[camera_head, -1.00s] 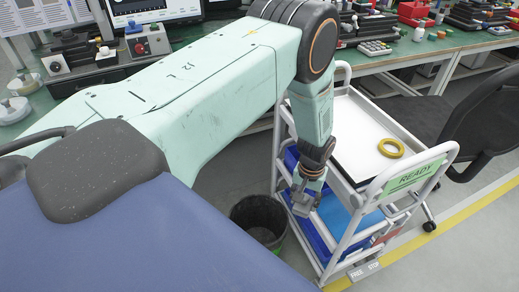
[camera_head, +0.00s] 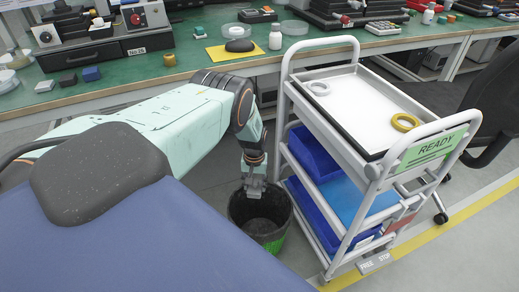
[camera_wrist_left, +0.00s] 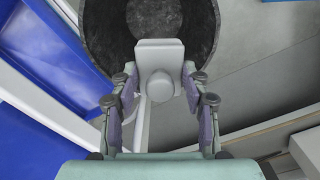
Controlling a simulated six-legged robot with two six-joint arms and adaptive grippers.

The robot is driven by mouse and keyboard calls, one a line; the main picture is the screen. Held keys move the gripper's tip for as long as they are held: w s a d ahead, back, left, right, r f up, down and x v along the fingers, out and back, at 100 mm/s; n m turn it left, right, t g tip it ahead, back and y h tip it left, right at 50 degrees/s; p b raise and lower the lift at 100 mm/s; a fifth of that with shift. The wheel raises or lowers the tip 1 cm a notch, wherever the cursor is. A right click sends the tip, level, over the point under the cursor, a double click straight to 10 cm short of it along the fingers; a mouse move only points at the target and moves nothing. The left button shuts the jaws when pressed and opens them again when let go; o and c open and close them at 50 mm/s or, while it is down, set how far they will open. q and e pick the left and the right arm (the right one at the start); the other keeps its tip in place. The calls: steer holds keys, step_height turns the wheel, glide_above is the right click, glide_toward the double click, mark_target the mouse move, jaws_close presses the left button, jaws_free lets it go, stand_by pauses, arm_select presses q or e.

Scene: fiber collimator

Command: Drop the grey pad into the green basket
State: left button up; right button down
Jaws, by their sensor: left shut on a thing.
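My left gripper (camera_head: 254,184) hangs down over the mouth of a dark round basket with green on its outer wall (camera_head: 270,243), which stands on the floor beside the cart. In the left wrist view my left gripper (camera_wrist_left: 160,92) is shut on a light grey piece, the grey pad (camera_wrist_left: 160,50), held between its two fingers. In the head view the pad (camera_head: 253,191) shows small at the fingertips. The dark inside of the basket (camera_wrist_left: 100,28) lies behind and below the pad in the wrist view. My right gripper is out of view.
A white cart (camera_head: 362,172) stands just right of the basket. Its top tray holds a yellow ring (camera_head: 405,122) and a grey ring (camera_head: 319,88); blue bins (camera_head: 312,155) sit below. The green workbench (camera_head: 190,62) runs behind.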

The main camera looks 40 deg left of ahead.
arm_select(q)
steer(key=shift+d+f+b, duration=0.1)
steer(key=shift+f+b, duration=1.75)
steer(key=shift+f, duration=0.7)
steer(key=o, duration=1.3)
steer(key=shift+r, duration=0.1)
step_height(320, 180, up, 12)
steer(key=shift+f, duration=0.1)
